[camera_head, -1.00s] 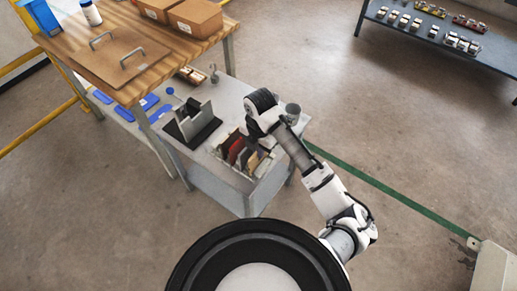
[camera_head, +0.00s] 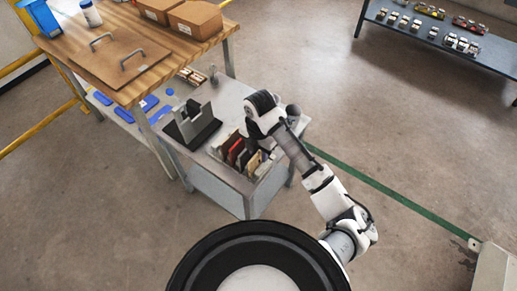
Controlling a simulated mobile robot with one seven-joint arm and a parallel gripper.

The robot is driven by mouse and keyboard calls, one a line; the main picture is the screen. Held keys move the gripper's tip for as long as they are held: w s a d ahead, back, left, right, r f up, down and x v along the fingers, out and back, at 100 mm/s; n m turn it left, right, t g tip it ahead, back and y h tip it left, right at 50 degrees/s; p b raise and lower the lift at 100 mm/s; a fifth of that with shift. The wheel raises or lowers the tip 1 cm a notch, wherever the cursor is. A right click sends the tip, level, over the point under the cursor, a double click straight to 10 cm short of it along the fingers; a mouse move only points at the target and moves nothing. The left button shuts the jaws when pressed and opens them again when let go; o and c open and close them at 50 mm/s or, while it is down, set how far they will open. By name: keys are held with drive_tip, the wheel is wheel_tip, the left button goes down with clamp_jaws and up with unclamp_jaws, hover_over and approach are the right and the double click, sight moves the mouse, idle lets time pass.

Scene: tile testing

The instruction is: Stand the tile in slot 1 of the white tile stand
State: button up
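A pale rack (camera_head: 228,165) with several upright tiles in a row stands on the grey bench, just left of my arm's end. It appears to be the white tile stand, but I cannot read slot numbers. A dark red tile (camera_head: 235,150) and a tan tile (camera_head: 254,162) show among them. My gripper (camera_head: 262,141) points down at the rack's right rear side, close to the tiles. My wrist hides its fingers, so I cannot tell whether it is open or holds a tile.
A grey upright device on a black base (camera_head: 196,128) stands left of the rack. A dark round cup (camera_head: 293,111) is right of my wrist. Behind and left is a higher wooden table (camera_head: 150,50) with boxes (camera_head: 195,18). Blue pieces (camera_head: 150,102) lie on the lower surface.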

wheel_tip(320, 180, up, 14)
idle(0.5)
drive_tip(key=shift+w, duration=0.15)
